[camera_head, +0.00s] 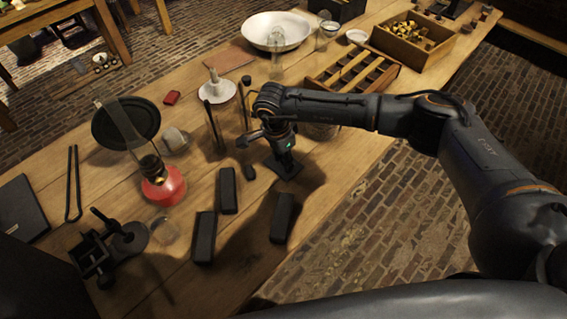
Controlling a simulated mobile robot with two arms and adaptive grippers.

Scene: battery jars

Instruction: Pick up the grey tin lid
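I cannot pick out a grey tin lid with certainty. It may be hidden behind my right arm or gripper. My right gripper (284,169) points down over the middle of the wooden table (330,185), close to the tabletop. Its fingers are dark and small here, so I cannot tell whether they are open or shut or hold anything. A faint round disc (163,230) lies near the front left, but its material is unclear. A glass jar (319,130) is partly hidden behind my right arm. My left gripper does not show.
Black blocks (228,190) lie left of and in front of the gripper. A red-based burner (163,187), a black pan (125,122) and a tipped whitish cup (174,139) stand left. Behind are a slotted wooden rack (352,75), a white basin (276,31) and a wooden box (413,42).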

